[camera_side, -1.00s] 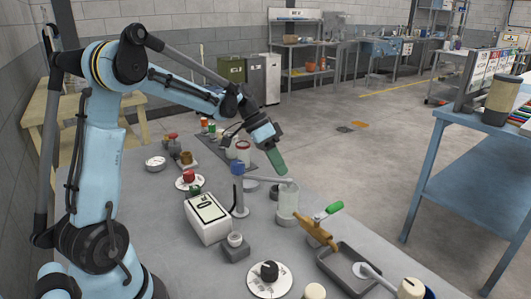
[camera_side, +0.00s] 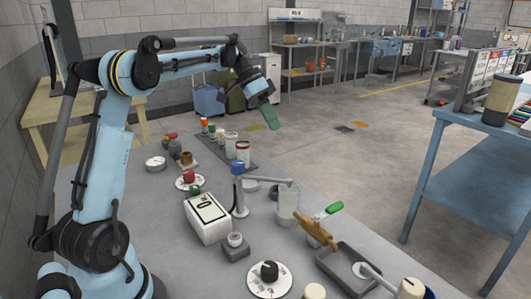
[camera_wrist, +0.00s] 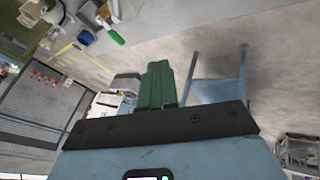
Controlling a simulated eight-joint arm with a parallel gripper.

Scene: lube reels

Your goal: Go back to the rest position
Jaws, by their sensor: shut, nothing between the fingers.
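My gripper (camera_side: 271,117) has green fingers and hangs in the air above the far part of the grey bench. It points down and slightly right, apart from everything on the bench. In the wrist view its green fingers (camera_wrist: 157,85) are together with nothing between them. The arm is raised, with its elbow bent high at the left.
The bench (camera_side: 165,225) holds a white box (camera_side: 208,217), a clear cylinder (camera_side: 288,207), a brass tap with a green handle (camera_side: 319,231), a grey tray (camera_side: 350,268), several dials and jars. A blue table (camera_side: 450,170) stands right. Open floor lies between.

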